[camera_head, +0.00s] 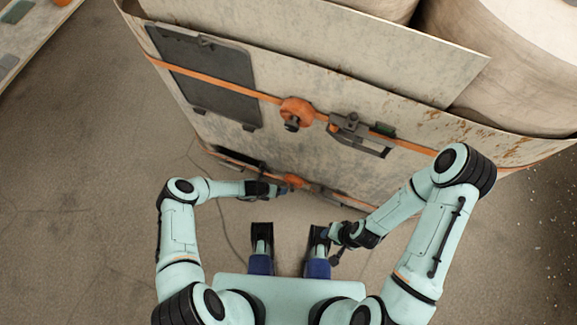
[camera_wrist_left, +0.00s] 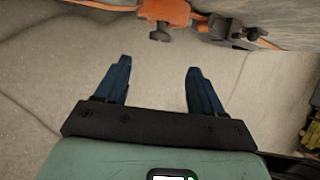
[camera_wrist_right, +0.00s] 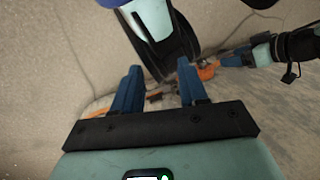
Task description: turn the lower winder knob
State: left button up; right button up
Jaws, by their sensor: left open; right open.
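The lower winder (camera_head: 293,181) is a small orange housing on the lower strap of the large pale panel. In the left wrist view, an orange winder (camera_wrist_left: 168,12) with a dark knob (camera_wrist_left: 160,34) shows at the top, just beyond the fingertips. My left gripper (camera_head: 282,189) is beside the lower winder and partly covers it. Its blue fingers (camera_wrist_left: 158,62) are apart with nothing between them; contact cannot be told. My right gripper (camera_wrist_right: 158,66) is open and empty, low and to the right. The lower winder (camera_wrist_right: 208,70) also shows past its fingers, beside my left gripper.
An upper orange winder (camera_head: 297,112) with a dark knob sits on the upper strap, between a grey plate (camera_head: 205,75) and a dark buckle (camera_head: 358,132). A lower buckle (camera_wrist_left: 232,30) is right of the lower winder. Floor (camera_head: 90,180) at left is clear.

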aim_at(289, 189)
jog(key=w+d+f+t+h+b, duration=0.1)
jog(key=w+d+f+t+b, duration=0.2)
jog(key=w+d+f+b, duration=0.25)
pick_arm(q)
jog(key=b+x, duration=0.2)
jog(key=x, duration=1.1)
jog(key=shift+f+b, duration=0.1)
jog(key=shift+b, duration=0.25)
pick_arm(e)
notch_tip(289, 189, down, 6)
jog(key=s+m+g, duration=0.1)
jog(key=s+g, duration=0.1)
jog(key=shift+s+a+h, duration=0.15)
jog(key=shift+s+h, duration=0.05)
jog(key=shift+h, duration=0.1)
pick_arm(q)
jog(key=shift+c, duration=0.3)
pick_arm(e)
jog(key=shift+r, duration=0.1)
pick_arm(q)
jog(key=c, duration=1)
